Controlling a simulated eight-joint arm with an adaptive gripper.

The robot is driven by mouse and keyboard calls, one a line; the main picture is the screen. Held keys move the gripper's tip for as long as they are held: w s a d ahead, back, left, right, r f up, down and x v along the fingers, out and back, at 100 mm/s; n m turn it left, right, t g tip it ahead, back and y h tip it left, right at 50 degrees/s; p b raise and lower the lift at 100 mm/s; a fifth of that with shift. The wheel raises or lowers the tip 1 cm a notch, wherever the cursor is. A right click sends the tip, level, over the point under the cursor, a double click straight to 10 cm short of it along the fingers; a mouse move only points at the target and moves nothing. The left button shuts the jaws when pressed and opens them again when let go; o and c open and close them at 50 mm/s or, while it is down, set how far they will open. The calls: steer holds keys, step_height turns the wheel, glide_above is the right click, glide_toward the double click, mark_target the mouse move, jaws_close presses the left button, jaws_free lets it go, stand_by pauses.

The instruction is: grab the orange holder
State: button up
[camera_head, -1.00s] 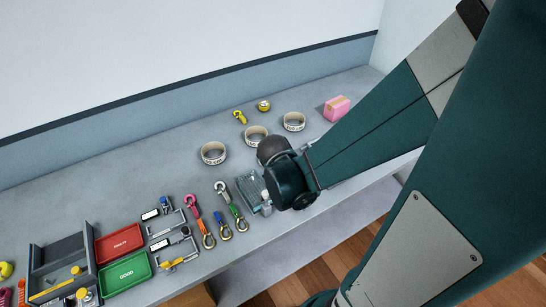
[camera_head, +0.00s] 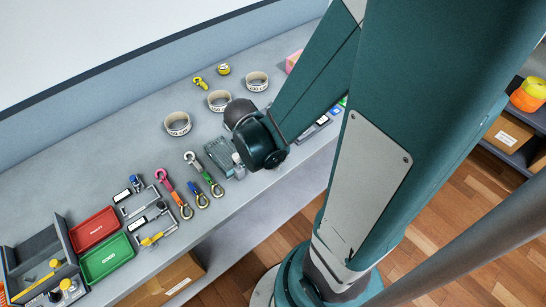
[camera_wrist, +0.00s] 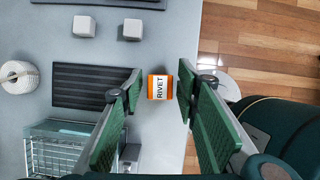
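A small orange holder (camera_wrist: 155,96) with a white label reading RIVET is in the wrist view, close to the table edge beside the wooden floor. My gripper (camera_wrist: 160,80) is open, with one green-padded finger on each side of the orange holder. A gap shows between each finger and the holder, so the fingers appear not to touch it. In the head view my arm and wrist hide the holder and the gripper's fingers.
In the head view, red (camera_head: 94,228) and green (camera_head: 107,258) trays, clamps and hooks stand further left.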

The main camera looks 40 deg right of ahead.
steer(key=c, duration=0.7)
steer(key=shift+c, duration=0.2)
steer(key=shift+r, duration=0.2)
steer(key=shift+r+p, duration=1.4)
steer(key=shift+r, duration=3.4)
